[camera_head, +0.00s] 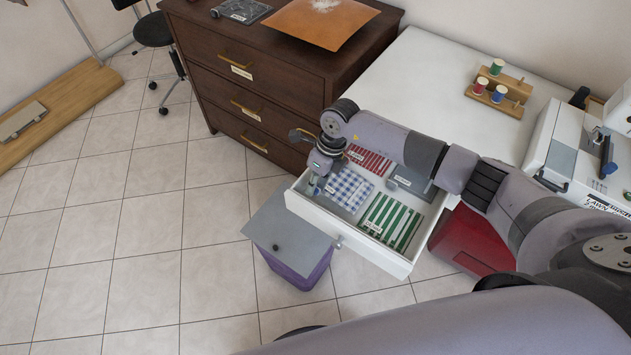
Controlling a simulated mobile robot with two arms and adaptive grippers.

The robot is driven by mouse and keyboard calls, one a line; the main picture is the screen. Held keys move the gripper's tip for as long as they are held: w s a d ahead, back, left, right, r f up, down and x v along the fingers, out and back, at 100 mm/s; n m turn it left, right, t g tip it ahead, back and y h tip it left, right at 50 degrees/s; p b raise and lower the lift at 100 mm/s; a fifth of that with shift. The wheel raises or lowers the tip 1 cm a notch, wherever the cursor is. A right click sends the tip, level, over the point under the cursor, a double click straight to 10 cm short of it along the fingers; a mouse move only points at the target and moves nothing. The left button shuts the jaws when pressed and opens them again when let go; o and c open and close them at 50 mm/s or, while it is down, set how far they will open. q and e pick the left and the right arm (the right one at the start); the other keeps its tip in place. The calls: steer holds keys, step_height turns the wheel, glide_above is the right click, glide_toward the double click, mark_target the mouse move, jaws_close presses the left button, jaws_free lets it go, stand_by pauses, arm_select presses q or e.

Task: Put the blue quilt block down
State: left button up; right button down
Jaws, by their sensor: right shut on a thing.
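The blue-and-white checked quilt block (350,187) is in the left compartment of the open white drawer (392,262). It looks flat and low, but I cannot tell whether it touches the drawer floor. My right gripper (316,187) reaches down over the drawer's left end and is shut on the block's left edge. The fingertips are small and partly hidden. A red striped block (371,160) lies in the back compartment, and a green striped block (393,222) lies in the front right one. My left gripper is out of view.
A purple bin (297,276) with a grey lid stands just below the drawer. A dark dresser (250,85) stands behind. Thread spools (480,86) and a sewing machine (572,150) are on the white table.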

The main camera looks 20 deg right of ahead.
steer(key=shift+f, duration=0.2)
steer(key=c, duration=1.7)
jaws_free()
steer(key=shift+r, duration=0.1)
steer(key=shift+r, duration=0.15)
steer(key=b+v, duration=0.1)
steer(key=v, duration=1.1)
